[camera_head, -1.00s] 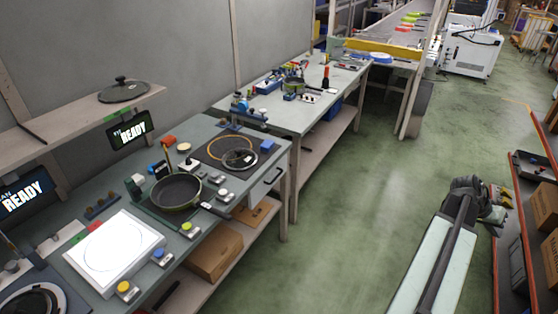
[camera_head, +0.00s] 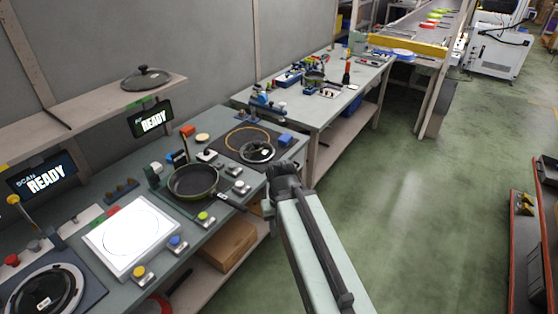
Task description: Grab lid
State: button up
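A dark round lid with a knob (camera_head: 146,78) lies on the wooden wall shelf at the upper left. A second round, glass-like lid (camera_head: 257,152) with a pale rim lies on the dark mat on the workbench. A black frying pan (camera_head: 193,182) sits on the bench to the left of that mat, its handle pointing toward the front edge. My gripper (camera_head: 268,207) is at the end of my pale arm, by the bench's front edge, right of the pan handle. It is small and dark, its fingers cannot be made out, and it is apart from both lids.
A white square plate (camera_head: 130,237), several coloured buttons and two READY screens (camera_head: 152,119) are around the bench. A cardboard box (camera_head: 228,246) is on the lower shelf. A second table (camera_head: 300,105) holds tools behind. The green floor (camera_head: 430,220) at right is open.

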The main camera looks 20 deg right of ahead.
aim_at(256, 151)
jog(key=z, duration=2.15)
jog(key=i, duration=0.85)
jog(key=u, duration=3.85)
jog(key=i, duration=0.3)
jog(key=u, duration=0.2)
